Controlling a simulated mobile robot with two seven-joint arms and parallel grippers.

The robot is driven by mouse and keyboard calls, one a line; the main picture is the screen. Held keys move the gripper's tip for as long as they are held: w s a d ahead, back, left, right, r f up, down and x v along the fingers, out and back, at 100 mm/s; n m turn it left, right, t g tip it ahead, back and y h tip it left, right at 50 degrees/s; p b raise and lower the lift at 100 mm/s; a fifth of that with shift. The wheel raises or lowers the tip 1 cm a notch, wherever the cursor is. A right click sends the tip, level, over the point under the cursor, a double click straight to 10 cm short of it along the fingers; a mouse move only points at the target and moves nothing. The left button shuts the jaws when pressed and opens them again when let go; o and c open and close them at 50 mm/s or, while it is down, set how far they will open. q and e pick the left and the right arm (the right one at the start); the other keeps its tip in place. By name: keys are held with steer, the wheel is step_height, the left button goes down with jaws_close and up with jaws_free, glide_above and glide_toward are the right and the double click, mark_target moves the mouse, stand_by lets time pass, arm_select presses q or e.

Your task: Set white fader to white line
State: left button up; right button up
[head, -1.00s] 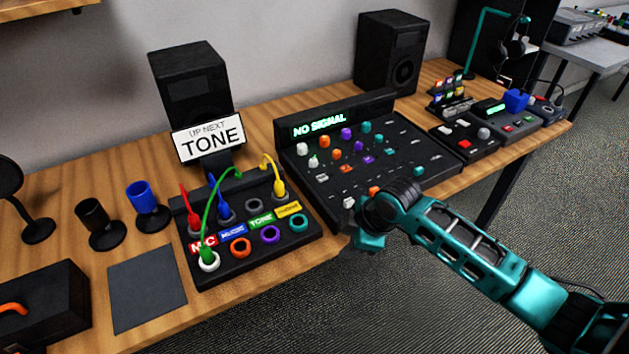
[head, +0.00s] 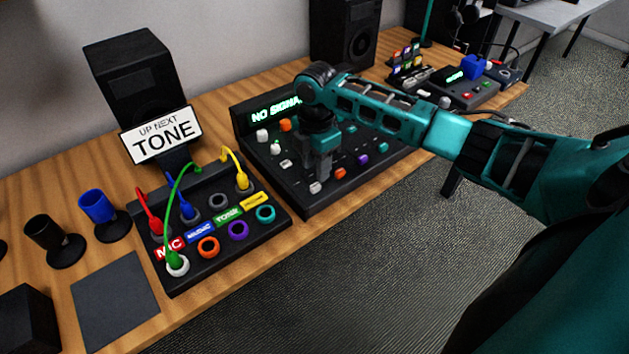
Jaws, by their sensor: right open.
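The mixer (head: 300,200) is a black panel with rows of coloured knobs and a row of fader caps near its front edge. The white fader (head: 315,187) sits at the left front of the panel, low in its slot. My right gripper (head: 320,168) points down over the panel, just behind the white fader, with grey fingers that are open and empty. Whether the fingers touch the panel cannot be told. The white line is not clear in this view; the gripper covers part of the panel. My left gripper is not in view.
Orange (head: 339,173), purple (head: 363,159) and teal (head: 384,146) faders stand to the right of the white one. A patch box (head: 225,256) with cables is left of the mixer. A "NO SIGNAL" display (head: 272,110) rises behind, partly covered by my arm.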

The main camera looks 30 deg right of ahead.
mark_target(316, 185)
step_height(316, 185, down, 6)
steer(key=shift+r, duration=0.15)
steer(key=shift+c, duration=0.3)
jaws_close()
stand_by(0.4)
